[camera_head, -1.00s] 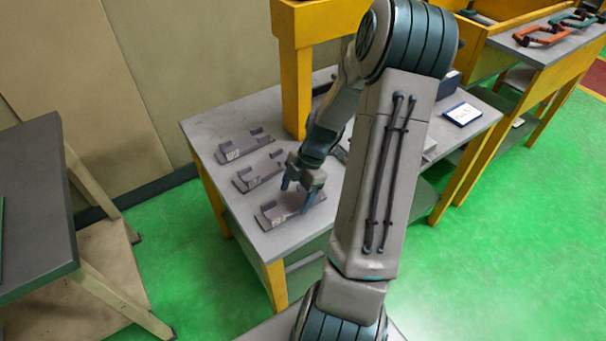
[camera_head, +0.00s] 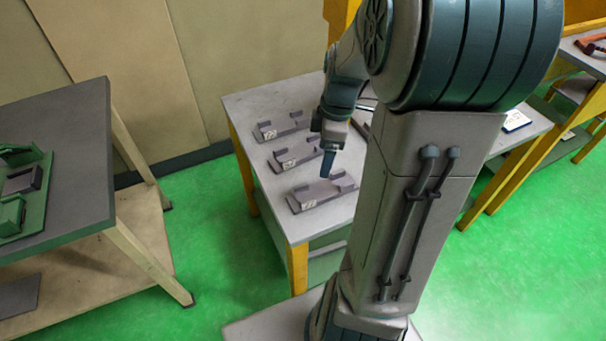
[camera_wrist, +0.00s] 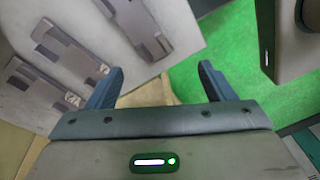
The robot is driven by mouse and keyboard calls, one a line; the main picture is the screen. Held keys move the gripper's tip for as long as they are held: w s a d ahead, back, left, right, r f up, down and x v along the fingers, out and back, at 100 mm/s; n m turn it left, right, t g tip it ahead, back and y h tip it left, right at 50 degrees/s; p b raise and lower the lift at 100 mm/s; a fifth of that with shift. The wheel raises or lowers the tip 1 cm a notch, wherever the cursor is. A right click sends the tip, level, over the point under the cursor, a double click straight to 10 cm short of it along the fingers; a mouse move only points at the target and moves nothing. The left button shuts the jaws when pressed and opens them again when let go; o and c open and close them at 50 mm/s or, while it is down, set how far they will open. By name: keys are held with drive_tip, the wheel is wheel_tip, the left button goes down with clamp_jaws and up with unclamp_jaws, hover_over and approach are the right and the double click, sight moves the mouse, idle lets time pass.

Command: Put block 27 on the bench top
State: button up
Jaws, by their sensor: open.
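Three grey blocks with raised ends and small pale number labels lie in a row on the grey bench top (camera_head: 254,104): a far block (camera_head: 280,126), a middle block (camera_head: 294,153) and a near block (camera_head: 318,193). I cannot read the labels surely, so I cannot tell which is block 27. My gripper (camera_head: 329,160) is above the bench, by the middle and near blocks. In the wrist view my gripper (camera_wrist: 160,84) has its two blue fingers apart with nothing between them. Blocks (camera_wrist: 45,85) lie beyond the left finger there.
A dark-topped table (camera_head: 78,180) at left carries green fixtures (camera_head: 20,195). Green floor (camera_head: 215,220) lies between the tables. A small white-faced box (camera_head: 515,121) stands at the bench's right. My arm hides much of the bench's right part.

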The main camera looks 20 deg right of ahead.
drive_tip(key=s+a+r+m+t+h, duration=0.2)
drive_tip(key=s+a+r+m, duration=0.4)
drive_tip(key=s+a+m, duration=0.4)
drive_tip(key=m+t, duration=0.1)
drive_tip(key=m, duration=0.1)
drive_tip(key=shift+a+r+m, duration=0.2)
drive_tip(key=shift+r+m, duration=0.15)
drive_tip(key=shift+m, duration=0.05)
